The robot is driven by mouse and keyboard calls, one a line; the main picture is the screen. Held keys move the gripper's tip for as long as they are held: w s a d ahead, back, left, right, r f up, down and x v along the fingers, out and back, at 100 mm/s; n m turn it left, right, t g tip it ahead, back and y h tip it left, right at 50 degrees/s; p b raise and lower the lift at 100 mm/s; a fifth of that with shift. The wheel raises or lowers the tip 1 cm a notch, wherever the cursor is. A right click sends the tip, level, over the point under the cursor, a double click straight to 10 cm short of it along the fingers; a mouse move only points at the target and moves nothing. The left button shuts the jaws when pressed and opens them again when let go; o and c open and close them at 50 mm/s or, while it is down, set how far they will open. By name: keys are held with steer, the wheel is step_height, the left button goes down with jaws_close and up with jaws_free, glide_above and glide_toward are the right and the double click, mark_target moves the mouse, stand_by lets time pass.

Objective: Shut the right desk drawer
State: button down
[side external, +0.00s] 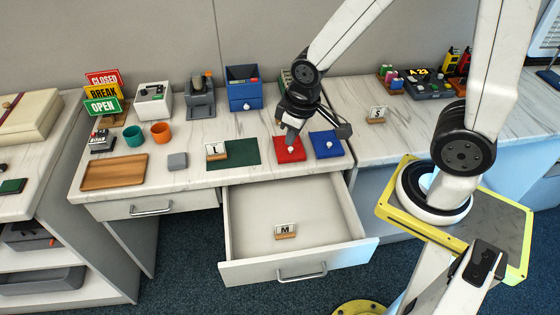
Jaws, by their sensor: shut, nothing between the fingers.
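The right desk drawer (250,272) is pulled well out from the desk, with its metal handle (302,276) on the front panel. A small block marked M (286,232) stands inside it on the drawer floor. My gripper (291,138) is shut and empty. It points down over the red mat (286,155) on the desk top, behind and above the open drawer. Its tips are close to a small white knob on that mat; whether they touch it I cannot tell. The left desk drawer (150,208) is closed.
A blue mat (326,144), a green mat (233,152) and a block marked L (216,151) lie around the gripper. A blue box (243,88) and a grey holder (200,103) stand behind. A wooden tray (114,173) is at the left. Open floor lies before the drawer.

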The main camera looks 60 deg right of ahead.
steer(key=w+a+f+n+g+h, duration=0.1)
steer(key=a+f+n, duration=0.4)
steer(key=a+n, duration=0.25)
steer(key=w+a+f+n+h, duration=0.1)
steer(key=w+a+f+n, duration=0.1)
steer(key=a+f+n, duration=0.5)
steer(key=s+a+f+n, duration=0.2)
steer(key=a+f+n, duration=0.1)
steer(key=a, duration=0.1)
steer(key=s+a+f+n+t, duration=0.1)
steer(key=s+a+f+n, duration=0.1)
steer(key=a+f+n, duration=0.1)
steer(key=s+a+f+n+t+h, duration=0.1)
steer(key=s+a+f+n, duration=0.1)
steer(key=a, duration=0.5)
steer(key=shift+s+a+f+n, duration=0.2)
steer(key=shift+f+n, duration=0.45)
steer(key=shift+n, duration=0.5)
steer(key=shift+d+f, duration=0.1)
steer(key=shift+f, duration=0.05)
glide_above(232, 274)
steer(key=s+a, duration=0.1)
steer(key=a, duration=0.1)
steer(key=shift+s+d+f, duration=0.1)
steer(key=shift+d+f, duration=0.05)
steer(key=shift+f, duration=2.1)
steer(key=shift+s+d+f, duration=0.1)
steer(key=shift+f, duration=2.15)
